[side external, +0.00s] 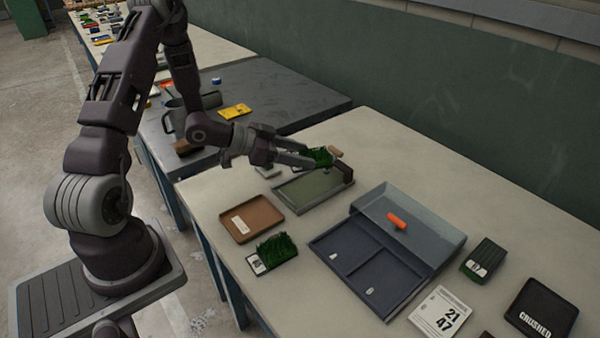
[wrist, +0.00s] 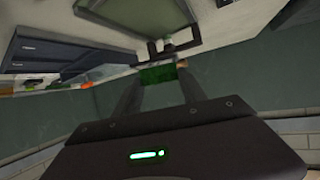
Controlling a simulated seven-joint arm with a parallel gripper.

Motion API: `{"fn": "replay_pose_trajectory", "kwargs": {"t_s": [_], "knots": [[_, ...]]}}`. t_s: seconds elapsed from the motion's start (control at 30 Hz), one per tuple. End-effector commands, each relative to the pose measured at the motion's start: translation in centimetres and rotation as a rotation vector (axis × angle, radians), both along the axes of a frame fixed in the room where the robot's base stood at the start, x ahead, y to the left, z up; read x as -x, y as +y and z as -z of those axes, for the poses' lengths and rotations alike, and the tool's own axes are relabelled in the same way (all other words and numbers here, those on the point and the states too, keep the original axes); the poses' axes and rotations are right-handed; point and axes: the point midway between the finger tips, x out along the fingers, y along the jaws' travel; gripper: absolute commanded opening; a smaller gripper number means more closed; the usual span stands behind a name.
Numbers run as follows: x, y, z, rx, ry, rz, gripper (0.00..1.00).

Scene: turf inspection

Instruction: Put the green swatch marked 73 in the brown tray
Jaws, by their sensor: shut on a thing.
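My gripper (side external: 308,156) is shut on a green grassy swatch (side external: 320,155), held above the far end of the green tray (side external: 285,192). In the wrist view the held swatch (wrist: 157,75) sits between the two fingertips (wrist: 158,82). No number on it can be read. The brown tray (side external: 238,210) lies nearer the front edge, left of the green tray, with a white label in it. Another green swatch (side external: 275,249) with a white tag rests in front of the brown tray; its number is too small to read.
A grey divided case (side external: 345,236) with a clear raised lid and an orange item (side external: 396,220) stands right of the trays. A dark swatch (side external: 486,254), a number card (side external: 440,313) and a black CRUSHED tray (side external: 541,296) lie farther right. A mug (side external: 175,122) stands on the dark table.

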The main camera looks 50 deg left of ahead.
Motion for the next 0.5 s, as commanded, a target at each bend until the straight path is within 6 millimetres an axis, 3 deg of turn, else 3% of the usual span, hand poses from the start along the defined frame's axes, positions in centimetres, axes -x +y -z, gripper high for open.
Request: {"fn": "replay_pose_trajectory", "kwargs": {"t_s": [0.13,0.3,0.4,0.5], "knots": [[-0.2,-1.0,-3.7,-0.009,-0.004,-0.008,0.05],[0.3,-4.6,-9.6,-0.012,0.0,-0.05,0.05],[1.1,-6.3,-11.8,-0.008,0.0,-0.074,0.05],[1.5,-6.9,-12.6,-0.002,0.002,-0.087,0.05]]}}
